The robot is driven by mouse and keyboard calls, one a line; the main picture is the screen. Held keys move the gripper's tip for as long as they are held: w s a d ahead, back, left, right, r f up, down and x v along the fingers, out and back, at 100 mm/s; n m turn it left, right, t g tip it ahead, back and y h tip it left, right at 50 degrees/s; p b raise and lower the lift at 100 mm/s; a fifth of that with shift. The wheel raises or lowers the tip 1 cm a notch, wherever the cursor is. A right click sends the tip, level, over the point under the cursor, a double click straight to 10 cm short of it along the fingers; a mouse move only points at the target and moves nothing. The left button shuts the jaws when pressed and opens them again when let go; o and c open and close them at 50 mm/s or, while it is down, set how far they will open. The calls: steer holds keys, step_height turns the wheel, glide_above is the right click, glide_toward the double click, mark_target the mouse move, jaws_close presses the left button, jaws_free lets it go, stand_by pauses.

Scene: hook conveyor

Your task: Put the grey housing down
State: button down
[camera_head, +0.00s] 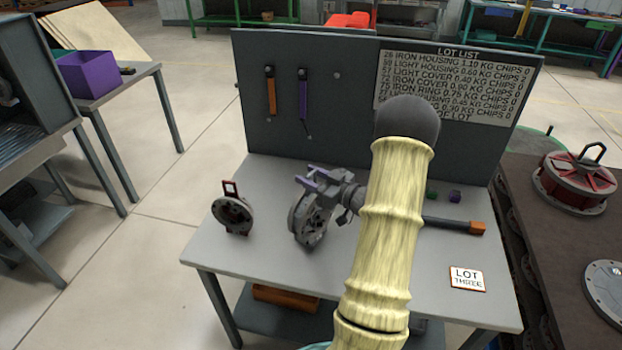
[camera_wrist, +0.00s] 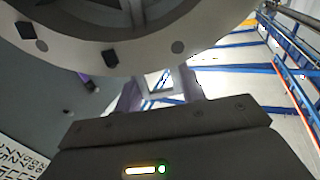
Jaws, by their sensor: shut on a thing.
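The grey housing (camera_head: 309,219) is a round, flanged part with holes around its rim. It hangs on edge below my gripper (camera_head: 311,177), over the middle of the grey table (camera_head: 262,285). The gripper has purple fingers and is shut on the housing's upper part. Whether the housing's lower edge touches the tabletop, I cannot tell. In the wrist view the housing's pale rim (camera_wrist: 130,58) fills the top, close in front of the two purple fingers (camera_wrist: 158,92). The exact grip point is hidden there.
A dark round part with a red handle (camera_head: 233,212) stands on the table to the left. A LOT THREE card (camera_head: 467,278), an orange-ended black bar (camera_head: 455,225) and small blocks lie right. A grey back panel (camera_head: 345,125) rises behind. The front left tabletop is clear.

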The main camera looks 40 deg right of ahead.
steer(key=shift+f, duration=0.4)
steer(key=c, duration=1.3)
jaws_free()
steer(key=shift+w+f, duration=0.1)
steer(key=shift+f, duration=0.15)
steer(key=o, duration=0.4)
steer(key=shift+s+r, duration=0.1)
steer(key=shift+s, duration=0.1)
steer(key=shift+o, duration=0.2)
steer(key=shift+r, duration=0.15)
steer(key=b+v, duration=0.2)
steer(key=v, duration=1)
